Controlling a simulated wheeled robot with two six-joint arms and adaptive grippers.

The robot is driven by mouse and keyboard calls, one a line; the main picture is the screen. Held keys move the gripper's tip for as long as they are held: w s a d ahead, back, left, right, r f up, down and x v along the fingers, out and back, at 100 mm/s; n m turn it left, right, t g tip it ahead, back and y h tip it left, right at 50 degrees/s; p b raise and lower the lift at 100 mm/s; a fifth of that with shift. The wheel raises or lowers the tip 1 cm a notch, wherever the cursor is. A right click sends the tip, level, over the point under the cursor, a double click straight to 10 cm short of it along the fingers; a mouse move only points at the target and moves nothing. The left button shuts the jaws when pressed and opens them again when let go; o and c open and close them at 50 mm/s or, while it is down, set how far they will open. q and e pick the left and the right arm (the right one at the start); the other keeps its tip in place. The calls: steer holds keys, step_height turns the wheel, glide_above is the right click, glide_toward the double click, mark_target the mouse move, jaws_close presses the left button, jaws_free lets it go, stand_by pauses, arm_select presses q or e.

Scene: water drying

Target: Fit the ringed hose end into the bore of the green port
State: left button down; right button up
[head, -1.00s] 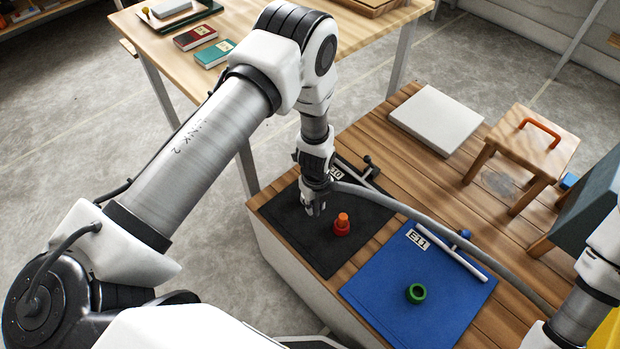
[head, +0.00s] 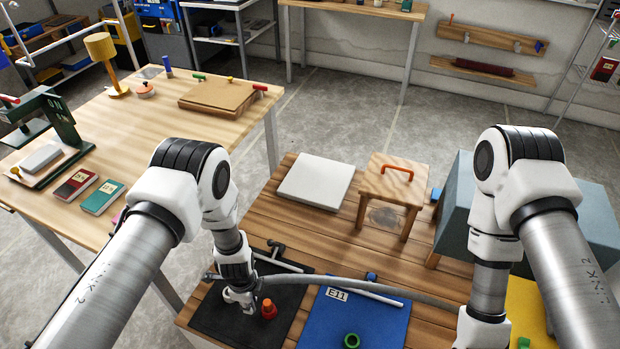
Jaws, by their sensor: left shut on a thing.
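The green port (head: 351,341) is a short ring with a dark bore, standing on the blue mat (head: 320,325) at the bottom edge of the head view. The grey hose (head: 350,287) runs from my left gripper rightward over the mats to my right arm. My left gripper (head: 242,304) points down over the black mat and is shut on the hose. The hose's ringed end is not clear, being small and partly hidden by the gripper. A red port with an orange top (head: 268,310) stands just right of the gripper's fingers. My right gripper is below the picture.
The black mat (head: 210,318) carries a dark T-handle with a pale rod (head: 278,262). The blue mat has a similar rod (head: 380,298) and an E11 label. A white slab (head: 315,180), a wooden stool (head: 388,188) and a blue-grey box (head: 590,210) stand behind.

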arm_select(q)
steer(key=w+a+r+n, duration=0.1)
steer(key=r+n, duration=0.9)
steer(key=r, duration=0.2)
steer(key=w+a+r+n, duration=0.1)
steer(key=w+r+n, duration=0.1)
steer(key=r+n, duration=0.7)
step_height(320, 180, up, 4)
steer(key=shift+w+f+n, duration=0.2)
steer(key=shift+n, duration=0.2)
